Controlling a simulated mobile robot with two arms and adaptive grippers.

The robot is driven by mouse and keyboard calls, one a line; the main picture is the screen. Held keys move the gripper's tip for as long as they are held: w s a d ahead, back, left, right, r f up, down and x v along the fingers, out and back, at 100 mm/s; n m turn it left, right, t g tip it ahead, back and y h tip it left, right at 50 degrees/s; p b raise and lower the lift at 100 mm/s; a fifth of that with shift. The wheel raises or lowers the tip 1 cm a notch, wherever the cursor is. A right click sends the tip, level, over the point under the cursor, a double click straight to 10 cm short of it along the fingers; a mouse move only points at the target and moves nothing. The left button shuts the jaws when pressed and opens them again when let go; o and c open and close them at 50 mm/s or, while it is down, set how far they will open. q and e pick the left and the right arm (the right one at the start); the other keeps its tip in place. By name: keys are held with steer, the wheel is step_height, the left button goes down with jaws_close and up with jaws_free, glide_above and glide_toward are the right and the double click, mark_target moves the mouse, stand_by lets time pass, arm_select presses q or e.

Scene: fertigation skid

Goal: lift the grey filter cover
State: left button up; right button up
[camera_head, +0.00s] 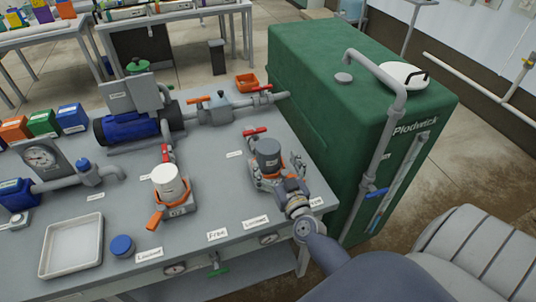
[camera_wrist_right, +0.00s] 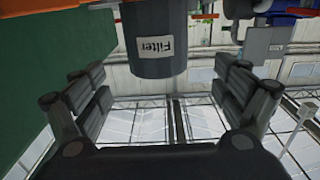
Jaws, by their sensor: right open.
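The grey filter cover (camera_head: 268,153) is a dark grey cylinder that sits upright on its orange-trimmed housing at the right of the skid table. It also shows in the right wrist view (camera_wrist_right: 152,22), with a white "Filter" label. My right gripper (camera_head: 292,190) is close in front of the housing, on its near right side. In the right wrist view its fingers (camera_wrist_right: 162,80) are open and spread wide, with the cover beyond and between them. I see no contact. The housing's lower part is partly hidden by my gripper. My left gripper is not in view.
A white-topped filter (camera_head: 169,182) with an orange handle stands left of the cover. A large green tank (camera_head: 340,110) with a grey pipe (camera_head: 380,140) rises close on the right. A red-handled valve (camera_head: 255,132) is just behind the cover. A white tray (camera_head: 72,245) lies front left.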

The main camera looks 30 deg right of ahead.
mark_target(268, 147)
steer(key=shift+x, duration=3.6)
steer(key=shift+s, duration=0.1)
steer(key=c, duration=1.2)
